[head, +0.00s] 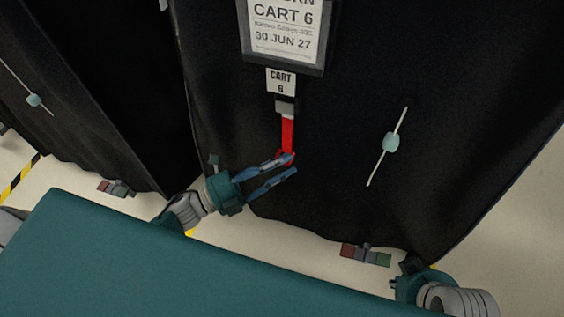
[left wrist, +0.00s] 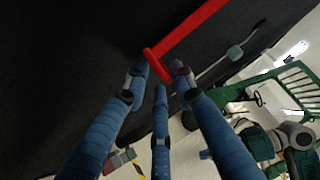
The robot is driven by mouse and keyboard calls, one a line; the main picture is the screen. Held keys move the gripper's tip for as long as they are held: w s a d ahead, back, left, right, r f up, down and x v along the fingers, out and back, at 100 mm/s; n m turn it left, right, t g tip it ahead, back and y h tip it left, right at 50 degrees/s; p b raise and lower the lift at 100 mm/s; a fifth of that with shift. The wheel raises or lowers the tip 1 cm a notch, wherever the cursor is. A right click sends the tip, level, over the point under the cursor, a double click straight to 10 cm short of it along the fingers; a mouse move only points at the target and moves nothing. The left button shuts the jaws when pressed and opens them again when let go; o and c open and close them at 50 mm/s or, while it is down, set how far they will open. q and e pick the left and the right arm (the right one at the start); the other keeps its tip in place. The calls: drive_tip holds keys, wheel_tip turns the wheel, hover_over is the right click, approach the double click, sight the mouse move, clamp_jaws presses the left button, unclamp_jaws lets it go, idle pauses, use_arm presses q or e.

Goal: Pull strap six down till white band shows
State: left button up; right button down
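The red strap (head: 288,134) hangs from a grey buckle (head: 285,107) under the small "CART 6" tag (head: 281,80) on the black cover. The strap shows only red. My left gripper (head: 292,164) is at the strap's lower end, its blue fingers spread apart. In the left wrist view the strap (left wrist: 190,30) comes in from the upper right and its folded end lies at the fingertips (left wrist: 162,76). Whether the fingers touch it I cannot tell. My right gripper's teal body (head: 412,286) is at the lower right; its fingers are barely visible.
A large sign (head: 284,30) hangs above the tag. A white cord with a pale blue toggle (head: 391,142) lies on the cover to the right. Another covered cart (head: 90,80) stands at the left. A teal surface (head: 180,265) fills the lower left.

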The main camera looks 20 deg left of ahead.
idle(0.4)
use_arm(q)
drive_tip(key=v, duration=1.2)
drive_tip(key=shift+r, duration=0.1)
